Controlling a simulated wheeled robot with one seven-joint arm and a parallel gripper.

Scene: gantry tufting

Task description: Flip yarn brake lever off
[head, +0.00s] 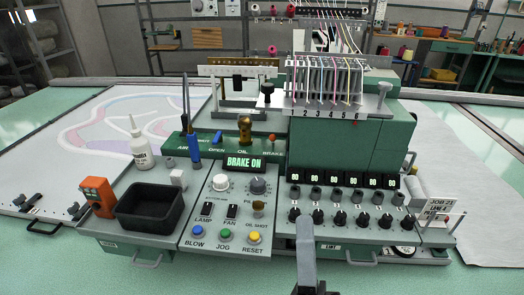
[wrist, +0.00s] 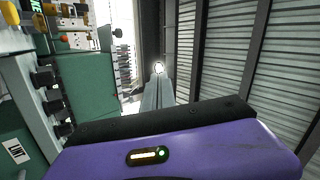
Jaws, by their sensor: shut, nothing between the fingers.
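The yarn brake lever (head: 271,139) has a small orange-red knob and stands at the right end of the green valve strip, above the word BRAKE. A display (head: 243,163) just below the strip reads BRAKE ON in green. My gripper (head: 304,220) rises from the bottom edge in the head view, in front of the console and well short of the lever. In the wrist view its grey fingers (wrist: 157,92) are together with nothing between them.
A brass oil lever (head: 244,130) and a blue-handled lever (head: 217,139) share the strip. A white bottle (head: 138,145), black bin (head: 150,207) and orange device (head: 98,196) stand left. Black knobs (head: 340,219) line the console front. A yarn-guide rack (head: 327,80) rises behind.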

